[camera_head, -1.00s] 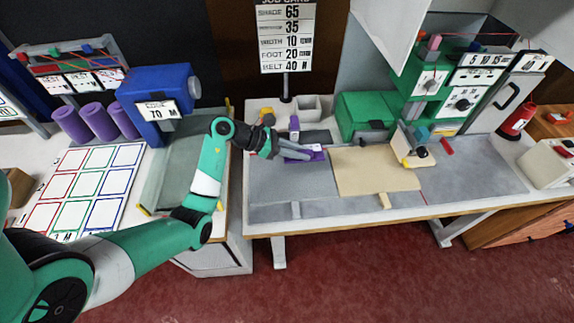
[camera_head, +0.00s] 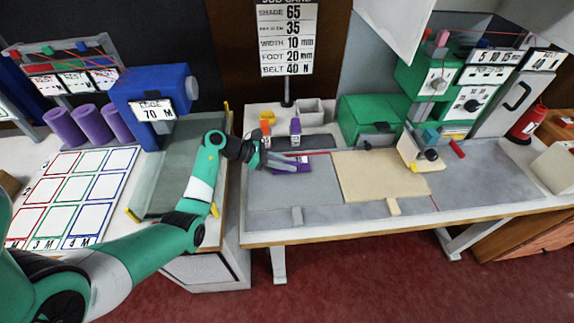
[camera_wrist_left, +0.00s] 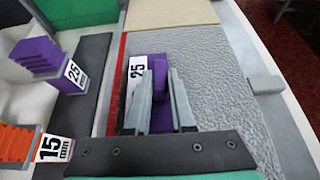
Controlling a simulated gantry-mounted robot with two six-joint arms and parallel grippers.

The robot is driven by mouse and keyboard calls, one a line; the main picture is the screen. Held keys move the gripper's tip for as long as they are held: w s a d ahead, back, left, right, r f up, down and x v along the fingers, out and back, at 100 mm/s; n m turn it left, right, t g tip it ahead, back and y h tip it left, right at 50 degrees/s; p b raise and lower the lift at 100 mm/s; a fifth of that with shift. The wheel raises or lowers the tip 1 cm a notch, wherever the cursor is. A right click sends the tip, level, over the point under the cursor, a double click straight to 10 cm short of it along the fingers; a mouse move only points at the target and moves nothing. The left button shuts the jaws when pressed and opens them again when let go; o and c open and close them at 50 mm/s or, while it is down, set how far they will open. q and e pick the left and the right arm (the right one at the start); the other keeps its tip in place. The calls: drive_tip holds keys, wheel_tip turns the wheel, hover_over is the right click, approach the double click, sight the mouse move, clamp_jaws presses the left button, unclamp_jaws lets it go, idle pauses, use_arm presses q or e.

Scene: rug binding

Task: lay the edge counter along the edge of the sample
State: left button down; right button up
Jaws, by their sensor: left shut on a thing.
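A purple piece with a white label reading 25 (camera_head: 293,166) is at the grey work surface, left of the beige sample (camera_head: 385,175). It also shows in the left wrist view (camera_wrist_left: 160,119), beside a red line. I cannot tell for sure that it is the edge counter, or whether it touches the surface. My left gripper (camera_head: 281,161) is shut on this purple piece; its fingers show in the left wrist view (camera_wrist_left: 161,95). The beige sample (camera_wrist_left: 170,12) lies beyond it in the wrist view. My right gripper is not in view.
A purple 25 block (camera_wrist_left: 45,60) and an orange 15 block (camera_wrist_left: 22,143) stand on the dark rack strip beside the work surface. A green machine (camera_head: 365,120) stands behind the sample. A small wooden-sided stand (camera_head: 418,152) is at its right. Grey surface in front is clear.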

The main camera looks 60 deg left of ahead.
use_arm(q)
drive_tip(key=shift+f, duration=0.2)
drive_tip(key=c, duration=0.8)
unclamp_jaws()
drive_tip(key=shift+o, duration=0.2)
drive_tip(key=shift+s+a+r, duration=0.1)
drive_tip(key=shift+s+r, duration=0.1)
drive_tip(key=shift+r, duration=0.25)
drive_tip(key=p+v, duration=0.4)
drive_tip(key=v, duration=0.6)
drive_tip(key=shift+s+a+r, duration=0.1)
drive_tip(key=shift+s, duration=0.1)
drive_tip(key=shift+s+a+r, duration=0.1)
drive_tip(key=shift+s+r, duration=0.05)
drive_tip(key=shift+s, duration=0.3)
